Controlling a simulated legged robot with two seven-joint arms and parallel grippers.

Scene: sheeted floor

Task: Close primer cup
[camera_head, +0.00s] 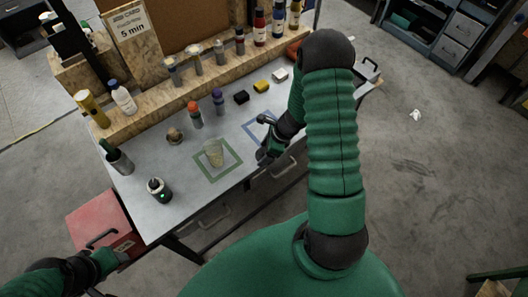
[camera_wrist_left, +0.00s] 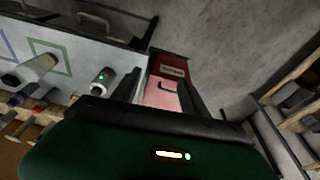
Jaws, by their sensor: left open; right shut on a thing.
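The pale, translucent cup (camera_head: 214,153) stands upright inside the green square on the workbench. It also shows at the left of the left wrist view (camera_wrist_left: 38,67). I cannot make out a lid on it. My right gripper (camera_head: 264,155) is low over the front of the bench, right of the cup and apart from it, by the blue square. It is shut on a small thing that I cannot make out. My left gripper (camera_head: 122,257) is open off the bench's front left, near the red box; its fingers show spread in the left wrist view (camera_wrist_left: 158,92).
A red box (camera_head: 98,218) with a black handle is at the bench's left. A dark device with a green light (camera_head: 158,190) stands left of the cup. Orange-capped (camera_head: 195,115) and purple-capped bottles (camera_head: 218,102) stand behind it. A wooden shelf with several bottles lines the back.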

